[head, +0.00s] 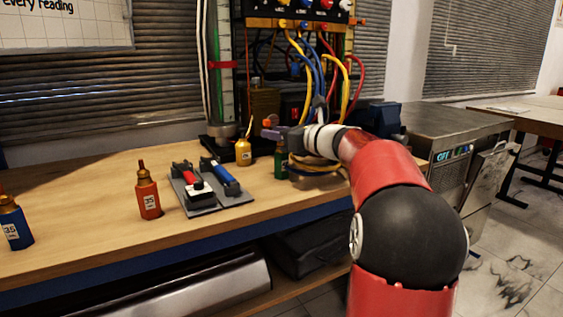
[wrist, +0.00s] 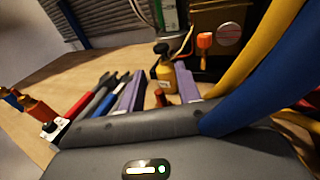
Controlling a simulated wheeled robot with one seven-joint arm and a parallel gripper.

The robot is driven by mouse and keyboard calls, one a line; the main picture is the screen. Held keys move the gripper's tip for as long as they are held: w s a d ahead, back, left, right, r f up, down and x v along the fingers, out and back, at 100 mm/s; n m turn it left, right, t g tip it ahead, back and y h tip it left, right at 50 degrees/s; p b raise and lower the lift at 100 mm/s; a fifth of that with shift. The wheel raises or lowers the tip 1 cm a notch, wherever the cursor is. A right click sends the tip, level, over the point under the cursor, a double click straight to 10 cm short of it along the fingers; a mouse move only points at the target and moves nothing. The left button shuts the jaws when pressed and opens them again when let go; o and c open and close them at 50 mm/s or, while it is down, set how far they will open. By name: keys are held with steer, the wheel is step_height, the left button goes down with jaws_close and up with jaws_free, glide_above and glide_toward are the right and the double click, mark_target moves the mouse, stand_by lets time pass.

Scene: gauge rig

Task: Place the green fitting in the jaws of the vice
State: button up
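The green fitting (head: 281,163) stands on the bench in the head view, just below my gripper, which hides its top. My gripper (head: 268,128) reaches left over the bench. In the wrist view its two purple fingers (wrist: 158,92) stand apart. A small reddish-brown tip (wrist: 160,98) shows between them; I cannot tell whether it belongs to the green fitting. The green body is not visible in the wrist view. A blue block-like thing (head: 383,118) behind my arm may be the vice, but its jaws are not discernible.
A yellow fitting (head: 243,152) stands left of the green one. Red- and blue-handled tools (head: 207,186) lie on a grey mat. An orange fitting (head: 148,195) and a blue fitting (head: 15,226) stand farther left. Cables (head: 318,75) hang behind my gripper. Bare bench (head: 90,205) lies at left.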

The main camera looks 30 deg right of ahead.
steer(key=shift+c, duration=0.3)
jaws_close()
stand_by(1.1)
